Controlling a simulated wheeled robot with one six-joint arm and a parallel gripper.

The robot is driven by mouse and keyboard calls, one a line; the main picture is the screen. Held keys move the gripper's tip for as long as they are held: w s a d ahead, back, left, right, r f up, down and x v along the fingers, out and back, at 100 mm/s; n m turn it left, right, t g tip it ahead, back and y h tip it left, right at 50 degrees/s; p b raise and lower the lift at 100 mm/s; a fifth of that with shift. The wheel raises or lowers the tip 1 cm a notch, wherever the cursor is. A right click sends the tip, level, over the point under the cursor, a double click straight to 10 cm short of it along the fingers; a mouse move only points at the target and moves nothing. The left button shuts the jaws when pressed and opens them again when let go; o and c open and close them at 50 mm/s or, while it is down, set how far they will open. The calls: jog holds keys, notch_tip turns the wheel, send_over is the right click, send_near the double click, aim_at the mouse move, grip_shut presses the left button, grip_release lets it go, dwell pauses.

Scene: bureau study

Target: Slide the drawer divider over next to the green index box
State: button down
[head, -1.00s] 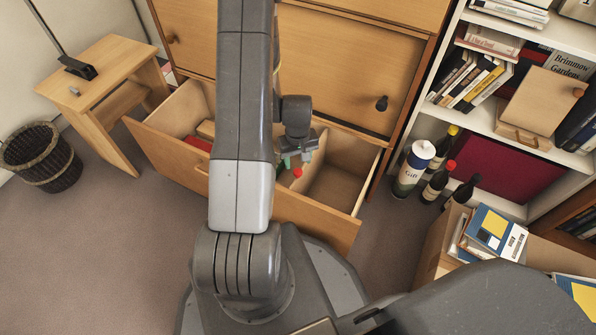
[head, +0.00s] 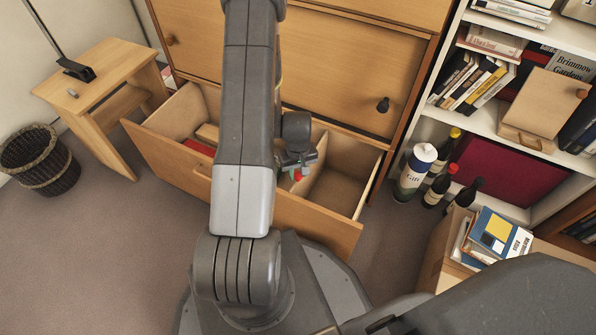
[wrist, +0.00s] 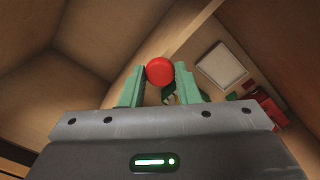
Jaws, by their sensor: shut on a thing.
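The drawer divider (wrist: 186,38) is a thin wooden panel standing across the open drawer (head: 262,207). Its red knob (wrist: 160,71) also shows in the head view (head: 298,176). My gripper (wrist: 160,84) has green fingers, one on each side of the knob, and is shut on it. In the head view my gripper (head: 297,168) is low inside the drawer. I cannot make out the green index box; my arm covers the middle of the drawer in the head view. A small dark green patch shows between the fingers in the wrist view, too little to identify.
The compartment right of the divider in the head view (head: 337,187) looks empty. On the other side lie a pale square object (wrist: 221,65) and red items (wrist: 268,106). Bottles (head: 437,190) and a white-topped cylinder (head: 414,172) stand right of the drawer.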

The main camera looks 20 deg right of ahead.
jog(key=w+a, duration=0.8)
jog(key=w, duration=0.1)
jog(key=shift+w, duration=0.25)
jog(key=c, duration=1.1)
grip_release()
notch_tip(320, 180, up, 14)
jog(key=p, duration=0.4)
jog(key=shift+p, duration=0.35)
jog(key=shift+f, duration=0.15)
notch_tip(320, 180, down, 14)
jog(key=s+b, duration=0.1)
jog(key=b, duration=0.3)
jog(key=shift+d+b, duration=0.4)
